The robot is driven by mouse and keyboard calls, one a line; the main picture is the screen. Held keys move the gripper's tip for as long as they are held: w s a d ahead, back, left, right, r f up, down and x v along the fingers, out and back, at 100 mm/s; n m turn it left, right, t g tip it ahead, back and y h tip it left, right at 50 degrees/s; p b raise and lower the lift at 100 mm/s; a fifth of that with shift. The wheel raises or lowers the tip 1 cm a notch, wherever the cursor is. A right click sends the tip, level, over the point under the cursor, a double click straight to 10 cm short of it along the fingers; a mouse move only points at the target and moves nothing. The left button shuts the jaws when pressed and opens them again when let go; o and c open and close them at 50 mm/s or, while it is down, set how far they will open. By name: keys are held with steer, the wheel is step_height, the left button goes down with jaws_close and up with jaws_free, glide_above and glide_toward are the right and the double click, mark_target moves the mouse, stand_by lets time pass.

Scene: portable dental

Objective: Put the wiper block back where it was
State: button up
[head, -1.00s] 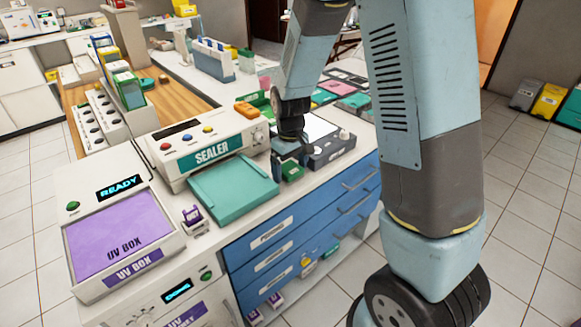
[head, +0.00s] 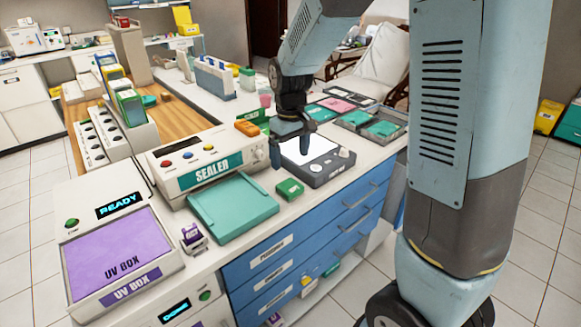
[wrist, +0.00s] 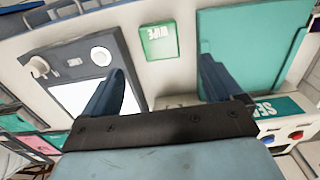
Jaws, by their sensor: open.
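The wiper block (head: 290,190) is a small green block lying flat on the white counter, between the teal tray of the sealer (head: 233,207) and the grey device with a lit white panel (head: 318,160). In the wrist view the block (wrist: 158,42) shows a white "WIPE" label and stands apart from both neighbours. My gripper (head: 291,150) is open and empty, raised above the counter behind the block. In the wrist view its two fingers (wrist: 162,68) are spread wide, with the block beyond their tips.
A small purple item in a holder (head: 193,238) stands in front of the sealer. The UV box (head: 120,250) is at left. Bare counter surrounds the wiper block.

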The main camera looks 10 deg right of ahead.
steer(key=s+d+r+m+t, duration=0.3)
steer(key=s+d+r, duration=0.55)
steer(key=r, duration=0.35)
steer(key=s+d+r+m+t, duration=0.1)
steer(key=s+d+r, duration=0.1)
steer(key=s, duration=0.4)
steer(key=s+d+r+m+t, duration=0.1)
steer(key=s+d+r+m, duration=0.1)
steer(key=s, duration=0.5)
steer(key=shift+d+r+t, duration=0.25)
steer(key=shift+r+t, duration=0.05)
steer(key=shift+r, duration=0.15)
steer(key=shift+c, duration=0.4)
stand_by(0.4)
